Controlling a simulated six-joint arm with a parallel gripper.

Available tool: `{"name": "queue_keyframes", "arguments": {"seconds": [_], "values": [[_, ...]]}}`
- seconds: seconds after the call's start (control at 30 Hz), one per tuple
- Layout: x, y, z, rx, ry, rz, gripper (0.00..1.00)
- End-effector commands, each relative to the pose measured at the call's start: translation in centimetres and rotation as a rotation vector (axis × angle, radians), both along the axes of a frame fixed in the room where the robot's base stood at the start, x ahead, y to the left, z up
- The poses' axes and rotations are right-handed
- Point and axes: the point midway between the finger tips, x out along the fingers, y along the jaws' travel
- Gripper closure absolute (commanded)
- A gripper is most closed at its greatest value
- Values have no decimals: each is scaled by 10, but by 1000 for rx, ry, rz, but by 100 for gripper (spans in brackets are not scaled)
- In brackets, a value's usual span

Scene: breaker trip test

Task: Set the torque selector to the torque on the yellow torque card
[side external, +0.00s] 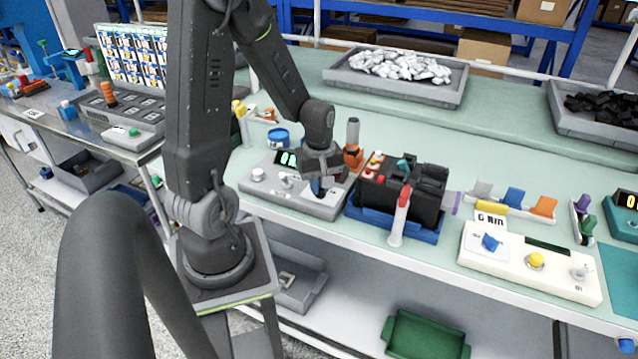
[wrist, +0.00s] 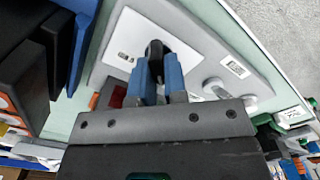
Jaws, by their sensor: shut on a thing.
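My gripper (side external: 318,188) is over the right part of a grey sloped console (side external: 320,208). In the wrist view its blue fingers (wrist: 160,75) are shut on a black knob (wrist: 155,50), which stands on a white plate (wrist: 125,45) on the console. The knob's pointer direction and most of its markings are hidden or too small to read. A card (side external: 490,219) reading what looks like "6 Nm" stands behind a cream panel (side external: 515,273) at the right, with yellow at its top. That panel carries a blue knob (side external: 491,242) and a yellow button (side external: 536,260).
The console has a green-lit display (side external: 288,158) and a pale round knob (side external: 258,174). A black breaker (side external: 415,190) sits in a blue tray (side external: 400,229) just right of my gripper. A red-and-white handled tool (side external: 399,217) stands in front of it. Parts trays (side external: 395,92) stand behind.

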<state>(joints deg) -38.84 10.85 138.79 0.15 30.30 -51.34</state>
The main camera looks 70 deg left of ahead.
Motion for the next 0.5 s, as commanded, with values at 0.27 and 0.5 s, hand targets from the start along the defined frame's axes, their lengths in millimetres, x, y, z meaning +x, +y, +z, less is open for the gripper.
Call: {"name": "queue_keyframes", "arguments": {"seconds": [0.27,0.5], "values": [[0,0,0,0,0,-3,100],[0,0,0,-1,0,-59,100]]}}
